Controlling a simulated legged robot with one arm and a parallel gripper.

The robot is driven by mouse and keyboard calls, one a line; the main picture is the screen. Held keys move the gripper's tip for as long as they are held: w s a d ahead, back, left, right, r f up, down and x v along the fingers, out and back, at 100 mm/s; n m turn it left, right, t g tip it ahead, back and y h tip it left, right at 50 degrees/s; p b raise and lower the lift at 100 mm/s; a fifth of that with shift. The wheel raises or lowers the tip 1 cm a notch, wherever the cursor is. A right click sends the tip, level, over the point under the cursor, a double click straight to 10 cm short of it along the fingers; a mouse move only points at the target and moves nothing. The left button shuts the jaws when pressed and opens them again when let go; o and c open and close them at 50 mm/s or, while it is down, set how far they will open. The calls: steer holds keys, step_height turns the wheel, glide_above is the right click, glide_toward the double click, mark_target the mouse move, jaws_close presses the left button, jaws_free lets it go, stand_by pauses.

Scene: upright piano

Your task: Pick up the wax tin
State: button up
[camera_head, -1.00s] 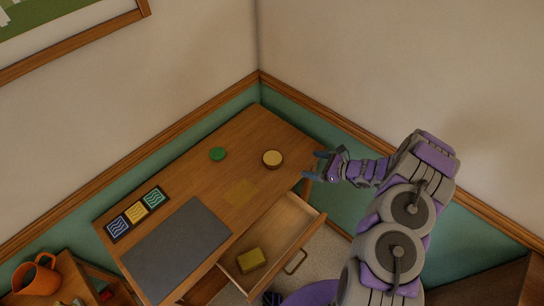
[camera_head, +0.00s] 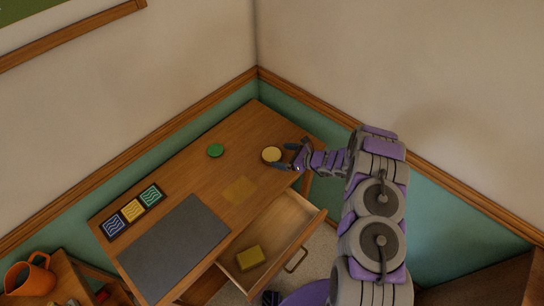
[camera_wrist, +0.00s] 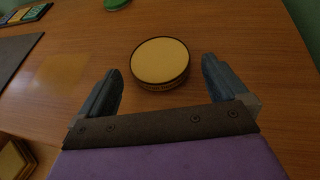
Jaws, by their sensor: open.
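The wax tin is most likely the round, low tin (camera_head: 271,154) with a pale yellow top and dark rim, on the desk near its back right edge. In the wrist view the tin (camera_wrist: 160,61) lies just ahead of the fingertips, centred between them. My gripper (camera_head: 287,156) is open and empty, reaching in from the right at the desk's edge. In the wrist view its two fingers (camera_wrist: 160,78) stand apart, one to each side of the tin's near part.
A green disc (camera_head: 215,150) lies left of the tin. The desk (camera_head: 190,180) also bears a dark mat (camera_head: 175,250), a yellow square (camera_head: 240,190) and a tray of patterned tiles (camera_head: 132,211). An open drawer (camera_head: 285,228) holds a yellow block (camera_head: 250,257).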

mark_target(274, 155)
steer(key=x, duration=0.4)
steer(key=shift+a+f+b, duration=0.15)
steer(key=shift+b, duration=0.2)
steer(key=shift+c, duration=0.3)
steer(key=c, duration=0.8)
steer(key=shift+c, duration=0.2)
